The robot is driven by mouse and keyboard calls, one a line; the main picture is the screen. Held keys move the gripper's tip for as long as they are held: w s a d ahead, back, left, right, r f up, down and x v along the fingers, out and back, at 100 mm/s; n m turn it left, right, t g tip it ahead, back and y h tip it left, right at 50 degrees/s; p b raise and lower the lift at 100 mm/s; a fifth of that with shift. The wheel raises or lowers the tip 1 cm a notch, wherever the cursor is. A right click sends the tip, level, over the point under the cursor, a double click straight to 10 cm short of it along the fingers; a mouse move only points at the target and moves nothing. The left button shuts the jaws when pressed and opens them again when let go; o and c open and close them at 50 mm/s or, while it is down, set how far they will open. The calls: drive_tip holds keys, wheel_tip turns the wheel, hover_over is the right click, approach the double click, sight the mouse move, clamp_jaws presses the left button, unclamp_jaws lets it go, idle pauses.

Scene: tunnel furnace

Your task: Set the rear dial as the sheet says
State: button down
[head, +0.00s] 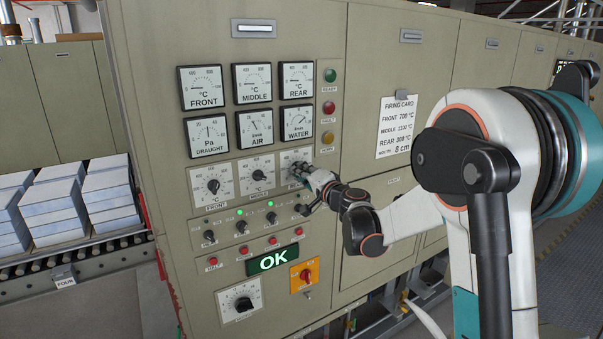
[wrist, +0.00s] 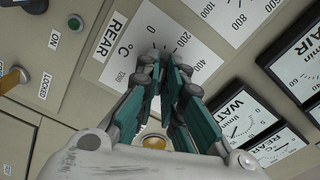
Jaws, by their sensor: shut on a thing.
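The rear dial (head: 293,157) is the rightmost of three temperature dials in a row on the beige panel. My gripper (head: 308,170) is at it and covers most of its face. In the wrist view the dial's white plate (wrist: 125,72) reads "REAR" and "°C", with 0, 200 and 400 showing. My gripper (wrist: 168,60) is shut on the dial's knob, which its fingers hide, so I cannot read the pointer. The firing card (head: 396,125) hangs to the right; it lists front 700, middle 1100 and a rear value that looks like 900 or 300.
The front dial (head: 213,185) and middle dial (head: 257,175) sit to the left. Meters (head: 243,105) are above, lamps (head: 329,107) to the right. Stacked blocks (head: 53,205) stand far left.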

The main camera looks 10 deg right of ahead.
drive_tip(key=m+b, duration=0.3)
drive_tip(key=m, duration=0.5)
drive_tip(key=shift+r+m, duration=0.1)
drive_tip(key=shift+m, duration=0.2)
idle(0.5)
drive_tip(key=c, duration=1.7)
unclamp_jaws()
